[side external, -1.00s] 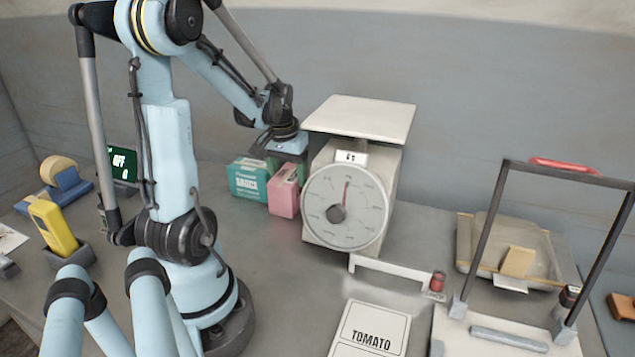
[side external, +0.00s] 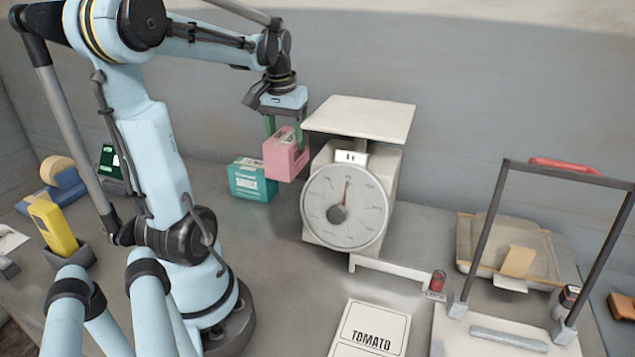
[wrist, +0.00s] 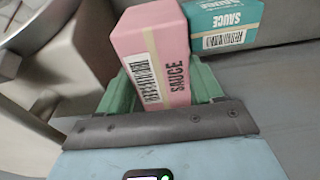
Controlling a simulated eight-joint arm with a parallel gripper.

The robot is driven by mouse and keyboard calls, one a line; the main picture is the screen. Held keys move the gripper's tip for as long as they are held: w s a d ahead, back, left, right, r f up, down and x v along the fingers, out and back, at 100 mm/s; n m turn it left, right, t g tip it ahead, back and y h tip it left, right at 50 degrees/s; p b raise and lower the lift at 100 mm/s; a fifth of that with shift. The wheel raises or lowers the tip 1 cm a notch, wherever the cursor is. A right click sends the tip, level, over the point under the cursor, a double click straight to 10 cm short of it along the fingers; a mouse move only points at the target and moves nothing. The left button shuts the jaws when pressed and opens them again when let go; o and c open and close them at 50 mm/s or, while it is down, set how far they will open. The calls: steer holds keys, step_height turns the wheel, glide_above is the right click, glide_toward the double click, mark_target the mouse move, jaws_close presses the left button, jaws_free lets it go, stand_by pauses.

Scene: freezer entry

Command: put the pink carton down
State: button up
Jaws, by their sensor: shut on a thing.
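The pink carton (side external: 284,153) is held in the air by my gripper (side external: 286,132), just left of the dial scale. In the wrist view the pink carton (wrist: 153,50) shows a barcode and the word SAUCE. The green fingers of my gripper (wrist: 160,85) are shut on it, one on each side. The teal carton (side external: 252,179) stands on the table, below and left of the pink one; in the wrist view the teal carton (wrist: 224,22) lies beyond it to the right. The pink carton's underside is hidden.
The dial scale (side external: 343,209) with a flat top pan (side external: 360,118) stands close to the right of the pink carton. A white TOMATO card (side external: 370,330) lies in front. A shallow tray (side external: 470,240) is at the right. Bare table (side external: 262,235) shows in front of the teal carton.

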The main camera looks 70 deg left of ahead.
steer(key=s+d+r+m+h, duration=0.1)
steer(key=d+r+m, duration=0.1)
steer(key=r+m, duration=0.5)
steer(key=d+r+m, duration=0.2)
steer(key=d+r, duration=0.1)
steer(key=r, duration=0.9)
steer(key=w+d+f, duration=0.2)
steer(key=w+d, duration=0.9)
steer(key=w+d+f, duration=0.2)
steer(key=w+d, duration=0.8)
steer(key=w, duration=0.1)
steer(key=s+a+r+n+y, duration=0.1)
steer(key=s+a+r+n, duration=0.35)
steer(key=a, duration=0.35)
steer(key=s+a+r+n, duration=0.4)
steer(key=a+n, duration=0.1)
steer(key=a, duration=0.3)
steer(key=shift+m, duration=0.25)
steer(key=shift+w+d+f, duration=0.1)
steer(key=shift+d+f, duration=0.05)
steer(key=shift+f, duration=3.8)
steer(key=shift+f, duration=0.1)
